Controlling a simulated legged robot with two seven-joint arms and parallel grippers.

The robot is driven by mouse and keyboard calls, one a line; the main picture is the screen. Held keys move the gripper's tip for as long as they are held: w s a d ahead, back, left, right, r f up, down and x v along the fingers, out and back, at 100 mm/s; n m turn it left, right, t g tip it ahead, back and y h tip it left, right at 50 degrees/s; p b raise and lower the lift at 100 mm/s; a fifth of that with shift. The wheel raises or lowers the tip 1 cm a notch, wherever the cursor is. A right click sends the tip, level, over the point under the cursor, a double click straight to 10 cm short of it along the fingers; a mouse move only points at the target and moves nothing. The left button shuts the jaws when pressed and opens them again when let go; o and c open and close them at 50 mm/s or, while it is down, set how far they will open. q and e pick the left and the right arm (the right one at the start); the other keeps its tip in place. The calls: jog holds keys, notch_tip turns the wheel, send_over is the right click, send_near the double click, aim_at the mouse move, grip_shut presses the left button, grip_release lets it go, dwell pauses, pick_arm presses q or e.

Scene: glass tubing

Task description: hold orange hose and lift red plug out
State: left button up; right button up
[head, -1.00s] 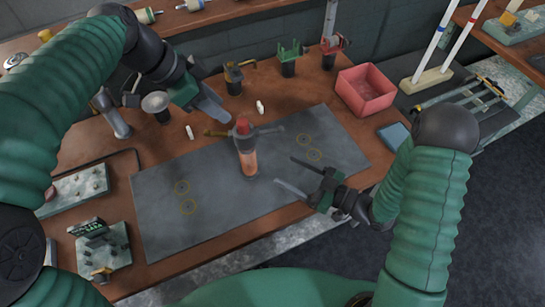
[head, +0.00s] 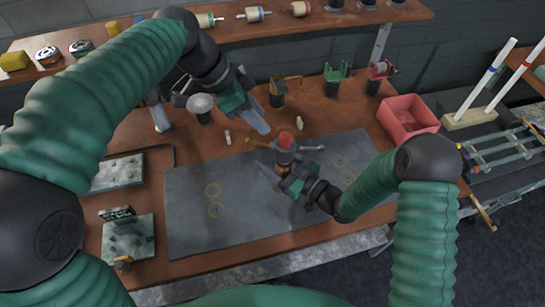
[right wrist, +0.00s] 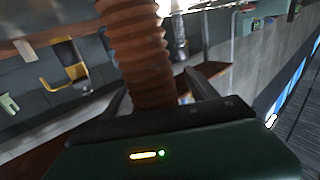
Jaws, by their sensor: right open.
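The red plug (head: 285,139) sits in the grey collar at the top of the upright orange hose (head: 283,169), above the dark mat. A brass handle and a grey handle stick out from the collar's sides. My right gripper (head: 272,176) is open at the hose, hiding much of it in the head view. In the right wrist view the ribbed hose (right wrist: 136,50) stands between the two spread fingers (right wrist: 158,90). My left gripper (head: 257,118) is up and left of the plug, apart from it. Its fingers overlap in the picture, so its opening is unclear.
The dark mat (head: 235,195) has yellow rings. A red bin (head: 408,118) stands at the back right. Small white pieces (head: 227,137) and several dark-based holders stand behind the mat. Metal plates (head: 128,240) lie at the left.

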jog(key=shift+d, duration=0.65)
jog(key=c, duration=0.7)
jog(key=shift+a, duration=0.4)
grip_shut()
jog(key=shift+d, duration=0.15)
